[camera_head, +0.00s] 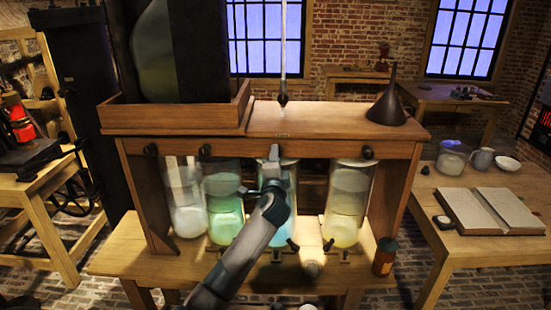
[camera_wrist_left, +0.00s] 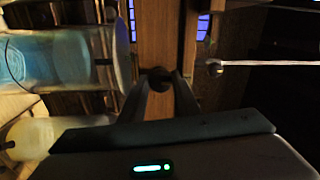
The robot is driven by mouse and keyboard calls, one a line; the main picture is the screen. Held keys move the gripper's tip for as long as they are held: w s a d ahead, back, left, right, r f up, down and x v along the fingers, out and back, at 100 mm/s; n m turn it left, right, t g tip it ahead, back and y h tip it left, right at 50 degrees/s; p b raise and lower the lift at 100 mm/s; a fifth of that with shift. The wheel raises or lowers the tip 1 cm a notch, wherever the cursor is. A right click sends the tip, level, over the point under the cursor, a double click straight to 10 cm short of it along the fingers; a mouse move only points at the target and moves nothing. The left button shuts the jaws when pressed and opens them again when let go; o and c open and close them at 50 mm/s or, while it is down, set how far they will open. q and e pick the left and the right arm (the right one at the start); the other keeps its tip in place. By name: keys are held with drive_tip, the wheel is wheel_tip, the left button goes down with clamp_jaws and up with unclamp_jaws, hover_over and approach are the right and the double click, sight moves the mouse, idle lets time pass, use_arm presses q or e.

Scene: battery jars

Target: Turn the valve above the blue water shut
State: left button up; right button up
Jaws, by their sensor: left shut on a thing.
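The jar of blue water (camera_head: 291,177) stands third from the left under the wooden shelf, partly hidden behind my left arm. It also shows in the left wrist view (camera_wrist_left: 62,60), lying sideways in that picture. My left gripper (camera_head: 273,154) is at the shelf's front edge above this jar. In the left wrist view its fingers (camera_wrist_left: 160,85) are shut on the dark round valve (camera_wrist_left: 159,77), one on each side of it. The valve is hidden behind the gripper in the head view, and its turn angle cannot be told. My right gripper is not in view.
Other jars hold pale (camera_head: 186,195), green (camera_head: 223,200) and yellowish (camera_head: 345,205) water, with similar dark valves (camera_head: 205,150) above them. A funnel (camera_head: 388,105) stands on the shelf top.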

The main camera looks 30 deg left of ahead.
use_arm(q)
drive_tip(key=shift+f, duration=0.1)
drive_tip(key=o, duration=1)
drive_tip(key=shift+o, duration=0.2)
drive_tip(key=shift+s, duration=0.1)
drive_tip(key=b+v, duration=0.6)
drive_tip(key=v, duration=1.1)
drive_tip(key=shift+d, duration=0.25)
drive_tip(key=shift+f, duration=0.1)
